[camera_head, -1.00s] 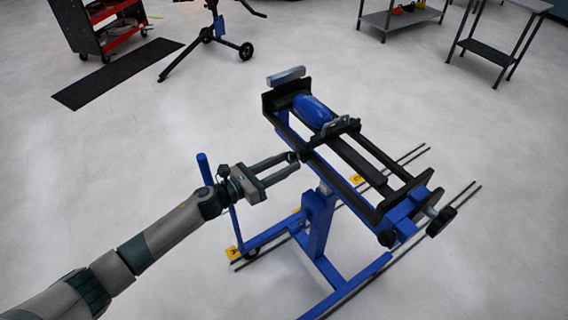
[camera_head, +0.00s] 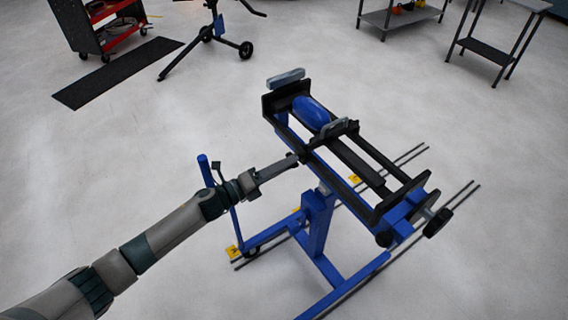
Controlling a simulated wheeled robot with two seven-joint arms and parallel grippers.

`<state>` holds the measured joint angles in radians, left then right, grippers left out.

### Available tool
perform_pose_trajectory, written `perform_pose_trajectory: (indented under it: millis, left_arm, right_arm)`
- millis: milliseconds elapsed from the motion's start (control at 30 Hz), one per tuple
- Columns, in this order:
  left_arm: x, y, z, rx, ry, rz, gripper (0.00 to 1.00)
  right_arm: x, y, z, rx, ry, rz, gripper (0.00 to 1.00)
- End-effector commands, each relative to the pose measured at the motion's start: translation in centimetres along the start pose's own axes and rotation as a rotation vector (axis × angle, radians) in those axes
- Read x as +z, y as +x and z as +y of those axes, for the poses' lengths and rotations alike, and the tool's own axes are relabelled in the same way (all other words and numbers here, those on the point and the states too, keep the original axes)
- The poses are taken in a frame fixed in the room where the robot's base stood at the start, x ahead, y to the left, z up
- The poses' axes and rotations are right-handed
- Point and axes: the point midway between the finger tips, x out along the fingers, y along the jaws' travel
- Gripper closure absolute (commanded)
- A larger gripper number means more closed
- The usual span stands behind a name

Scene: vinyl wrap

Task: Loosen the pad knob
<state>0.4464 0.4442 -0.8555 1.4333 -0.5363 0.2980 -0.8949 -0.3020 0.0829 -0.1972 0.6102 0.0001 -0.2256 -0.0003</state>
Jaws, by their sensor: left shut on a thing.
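The blue and black wrap stand (camera_head: 320,215) stands right of centre, with a long black frame on top and a blue roll-like part (camera_head: 311,112) near its far end. The pad knob (camera_head: 303,157) is a small dark part on the frame's left side, mostly hidden by the fingertips. My left gripper (camera_head: 294,160) reaches in from the left and is shut on the knob. Its fingers look edge-on, one behind the other. My right gripper is not in view.
A blue upright post (camera_head: 204,165) of the stand rises close beside my left wrist. A larger black knob (camera_head: 437,222) sticks out at the near right end. A red tool cart (camera_head: 100,25), another stand and grey tables (camera_head: 490,45) are far back.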

Motion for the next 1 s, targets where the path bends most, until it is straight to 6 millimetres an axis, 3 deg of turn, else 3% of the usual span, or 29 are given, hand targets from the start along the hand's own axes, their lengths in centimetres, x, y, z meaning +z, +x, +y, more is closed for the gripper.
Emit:
perform_pose_trajectory:
  millis: [333,1000]
  left_arm:
    - [0.1,0.0,-0.1,0.003,-0.327,0.0,0.85]
    - [0.1,-0.1,-0.2,0.004,-0.964,-0.001,0.85]
  right_arm:
    - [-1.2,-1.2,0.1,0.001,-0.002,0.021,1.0]
    - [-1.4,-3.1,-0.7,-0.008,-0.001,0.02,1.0]
